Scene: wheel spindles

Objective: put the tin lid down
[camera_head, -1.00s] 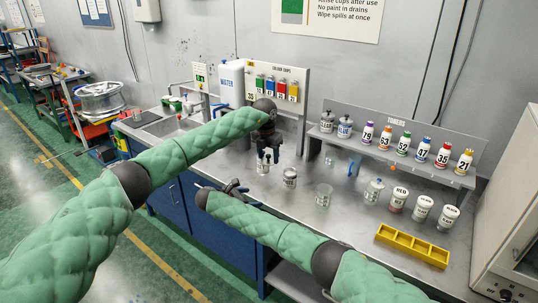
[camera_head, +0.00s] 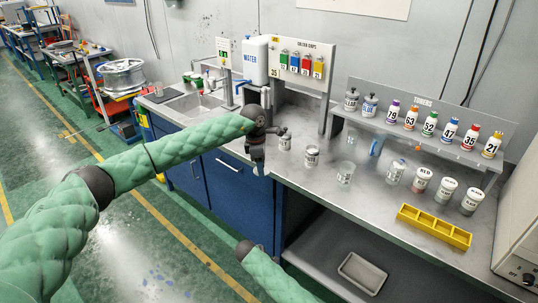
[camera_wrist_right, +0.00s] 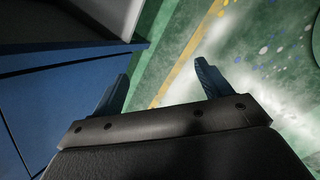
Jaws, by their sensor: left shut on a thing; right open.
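My left gripper (camera_head: 258,170) points down by the counter's front edge in the head view. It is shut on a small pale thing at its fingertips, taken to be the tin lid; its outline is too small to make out. Labelled tins with pale tops (camera_head: 446,189) stand further right, one marked RED (camera_head: 421,180). My right gripper shows in the right wrist view (camera_wrist_right: 160,85), open and empty, above the floor beside a blue cabinet. In the head view its fingers are hidden.
A clear cup (camera_head: 345,174) and a jar (camera_head: 395,173) stand mid-counter. A yellow compartment tray (camera_head: 434,227) lies near the front edge. A shelf (camera_head: 425,142) of numbered bottles stands behind. A grey tray (camera_head: 362,272) is on the low shelf. Bare counter shows between tins and yellow tray.

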